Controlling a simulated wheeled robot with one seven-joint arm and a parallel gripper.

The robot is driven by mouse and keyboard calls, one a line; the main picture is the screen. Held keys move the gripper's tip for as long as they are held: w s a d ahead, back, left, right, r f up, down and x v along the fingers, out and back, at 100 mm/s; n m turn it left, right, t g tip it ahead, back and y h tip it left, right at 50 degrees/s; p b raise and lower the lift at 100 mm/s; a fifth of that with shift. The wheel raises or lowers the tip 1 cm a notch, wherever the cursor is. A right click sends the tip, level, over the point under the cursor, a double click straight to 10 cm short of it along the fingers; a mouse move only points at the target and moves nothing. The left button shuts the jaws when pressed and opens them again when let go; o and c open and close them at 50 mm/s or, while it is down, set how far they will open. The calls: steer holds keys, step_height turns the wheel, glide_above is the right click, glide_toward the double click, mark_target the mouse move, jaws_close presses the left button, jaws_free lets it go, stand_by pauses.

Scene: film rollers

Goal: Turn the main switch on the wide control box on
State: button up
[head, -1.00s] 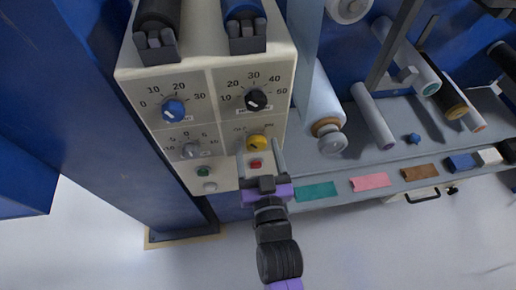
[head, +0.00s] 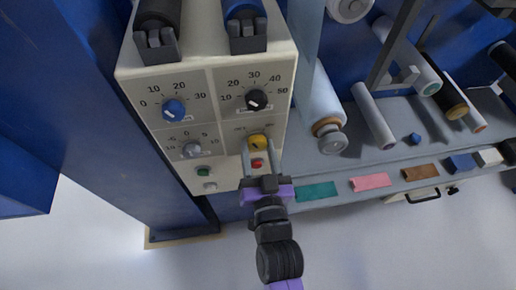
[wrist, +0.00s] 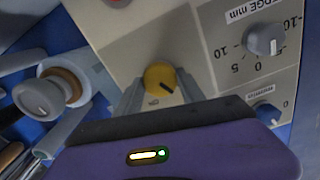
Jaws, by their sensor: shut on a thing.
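The wide control box (head: 205,75) is cream, with several knobs and buttons on its face. The yellow rotary knob (head: 257,143) at its lower right has a dark pointer line; I take it for the main switch, though its small labels are partly hidden. My gripper (head: 260,146) reaches up from below with its two grey fingers on either side of this knob, shut on it. In the wrist view the yellow knob (wrist: 159,78) sits between the fingertips, its dark line slanting toward the lower right.
A red button (head: 257,163) lies just below the yellow knob, between the fingers. Blue (head: 173,110), black (head: 256,99) and grey (head: 191,150) knobs and a green button (head: 203,171) are nearby. A roller (head: 327,117) stands close on the right.

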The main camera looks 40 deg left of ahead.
steer(key=m, duration=0.6)
steer(key=m+p, duration=0.1)
steer(key=m, duration=0.5)
steer(key=shift+m, duration=0.3)
stand_by(0.4)
steer(key=o, duration=1.4)
steer(key=shift+c, duration=0.2)
steer(key=shift+d, duration=0.1)
steer(key=shift+s+d+f, duration=0.1)
steer(key=shift+s+d, duration=0.15)
steer(key=shift+s, duration=0.05)
steer(key=b+v, duration=0.2)
steer(key=v, duration=0.5)
